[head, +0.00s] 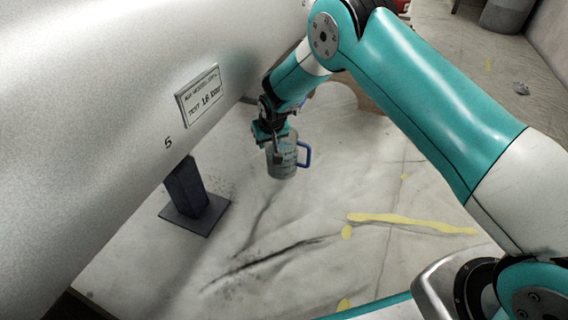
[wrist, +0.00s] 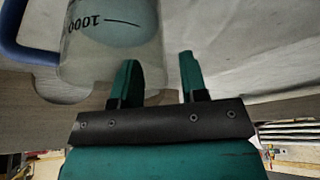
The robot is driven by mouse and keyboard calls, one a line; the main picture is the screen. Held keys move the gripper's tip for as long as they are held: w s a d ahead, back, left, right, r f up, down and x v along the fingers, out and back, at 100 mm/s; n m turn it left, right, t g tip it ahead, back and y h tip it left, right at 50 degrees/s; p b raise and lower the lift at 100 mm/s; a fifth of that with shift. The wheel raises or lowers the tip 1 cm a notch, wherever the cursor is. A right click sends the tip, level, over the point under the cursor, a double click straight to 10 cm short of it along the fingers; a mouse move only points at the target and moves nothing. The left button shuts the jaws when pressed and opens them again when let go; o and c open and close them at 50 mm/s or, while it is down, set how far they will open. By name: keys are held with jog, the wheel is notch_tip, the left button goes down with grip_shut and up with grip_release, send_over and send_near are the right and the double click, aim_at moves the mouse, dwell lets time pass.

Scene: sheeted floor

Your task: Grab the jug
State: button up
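The jug (head: 284,165) is clear with dark markings and a blue handle on its right in the head view. It stands on the pale sheet, just below my gripper (head: 272,138). In the wrist view the jug (wrist: 88,62) fills the upper left, with a "1000" mark and its blue handle at the far left. There my gripper (wrist: 158,57) has its two green fingers apart. The left finger overlaps the jug's side and the right finger is clear of it. I cannot tell whether the left finger touches the jug or is inside its rim.
A large pale tank (head: 100,100) with a label plate (head: 198,95) fills the left. Its dark support post (head: 190,190) stands left of the jug.

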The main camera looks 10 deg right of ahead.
jog(key=shift+x, duration=0.8)
grip_shut()
jog(key=shift+r, duration=0.1)
dwell(0.7)
